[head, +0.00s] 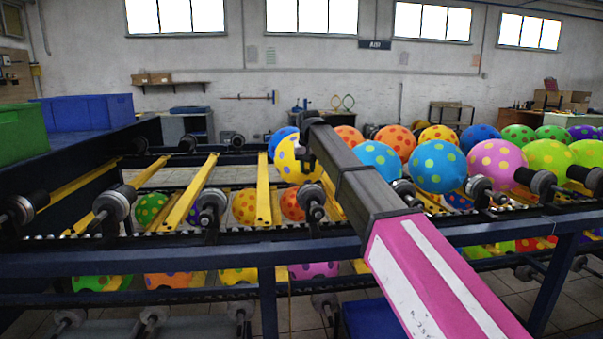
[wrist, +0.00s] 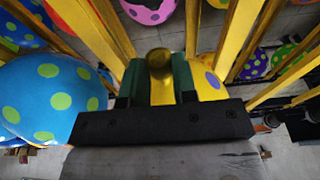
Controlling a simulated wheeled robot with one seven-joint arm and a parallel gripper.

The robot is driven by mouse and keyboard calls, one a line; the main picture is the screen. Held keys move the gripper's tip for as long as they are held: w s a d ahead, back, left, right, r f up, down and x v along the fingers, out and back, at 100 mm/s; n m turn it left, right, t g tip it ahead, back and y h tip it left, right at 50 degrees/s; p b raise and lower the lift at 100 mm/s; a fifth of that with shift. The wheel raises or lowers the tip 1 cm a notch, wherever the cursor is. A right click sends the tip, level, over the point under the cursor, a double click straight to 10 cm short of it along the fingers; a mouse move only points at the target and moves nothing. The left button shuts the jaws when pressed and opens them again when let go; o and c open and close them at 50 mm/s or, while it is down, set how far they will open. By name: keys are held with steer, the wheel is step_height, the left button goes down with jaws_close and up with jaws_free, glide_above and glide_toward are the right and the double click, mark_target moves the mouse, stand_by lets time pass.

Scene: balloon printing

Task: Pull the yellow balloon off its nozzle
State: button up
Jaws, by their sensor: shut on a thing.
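The yellow balloon (head: 286,151) with coloured spots is in the head view, left of the row of balloons. My gripper (head: 306,151) is in front of it and hides part of it. In the wrist view, my gripper's green fingers (wrist: 160,85) are closed on the yellow balloon's neck, whose round end faces the camera. The balloon's body (wrist: 207,79) shows behind the right finger. A dark nozzle (head: 312,197) stands below and slightly right of the balloon in the head view. No nozzle shows in the neck in the wrist view; the head view does not clearly show whether they touch.
A blue balloon with green spots (head: 376,160) is close on the right; it fills the left of the wrist view (wrist: 52,100). More balloons on nozzles line the rack to the right. Yellow rails (head: 263,190) run below. Bare nozzles and blue (head: 90,112) and green (head: 22,130) crates are left.

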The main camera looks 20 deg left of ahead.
step_height(320, 180, up, 11)
steer(key=shift+f, duration=0.15)
stand_by(0.8)
